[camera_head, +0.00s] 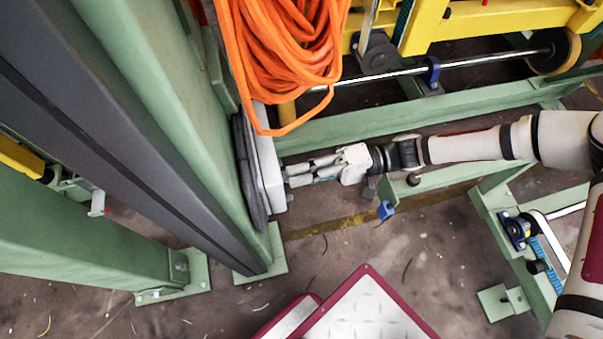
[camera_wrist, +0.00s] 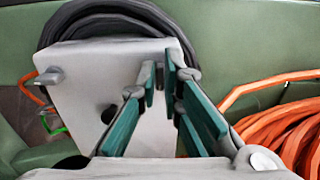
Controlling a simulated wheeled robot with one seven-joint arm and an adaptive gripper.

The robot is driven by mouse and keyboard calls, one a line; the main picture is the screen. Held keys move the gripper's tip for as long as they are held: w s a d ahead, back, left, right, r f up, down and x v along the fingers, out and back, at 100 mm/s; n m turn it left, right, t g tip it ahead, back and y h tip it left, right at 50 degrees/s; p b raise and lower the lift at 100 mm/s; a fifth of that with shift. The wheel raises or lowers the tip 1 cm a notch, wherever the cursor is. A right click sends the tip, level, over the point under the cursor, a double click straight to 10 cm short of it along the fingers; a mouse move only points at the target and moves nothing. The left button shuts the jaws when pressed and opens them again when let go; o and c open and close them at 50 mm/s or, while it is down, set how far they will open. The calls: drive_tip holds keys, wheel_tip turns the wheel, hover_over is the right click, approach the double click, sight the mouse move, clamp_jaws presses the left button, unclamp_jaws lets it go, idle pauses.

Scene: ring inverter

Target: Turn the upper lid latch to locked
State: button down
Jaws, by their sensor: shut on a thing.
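The pale grey-white box (camera_head: 267,158) is fixed to the side of a green post; its face fills the middle of the wrist view (camera_wrist: 85,75). My gripper (camera_head: 290,176) reaches it from the right. In the wrist view its teal-padded fingers (camera_wrist: 160,76) are close together at the box's right part, with a small grey piece between the tips. This looks like a latch, mostly hidden by the fingers, so its turn cannot be read. Another grey latch-like knob (camera_wrist: 50,76) sticks out at the box's left edge. A dark round hole (camera_wrist: 108,115) shows in the face.
A coil of orange cable (camera_head: 285,55) hangs just above the box, close to my gripper, and lies at the right in the wrist view. A black cable coil (camera_wrist: 115,14) sits behind the box. A green beam (camera_head: 400,115) runs above my arm. Open floor (camera_head: 340,245) lies below it.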

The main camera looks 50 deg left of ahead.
drive_tip(key=shift+n, duration=0.3)
drive_tip(key=c, duration=1.7)
unclamp_jaws()
drive_tip(key=v, duration=1.2)
drive_tip(key=shift+d, duration=0.1)
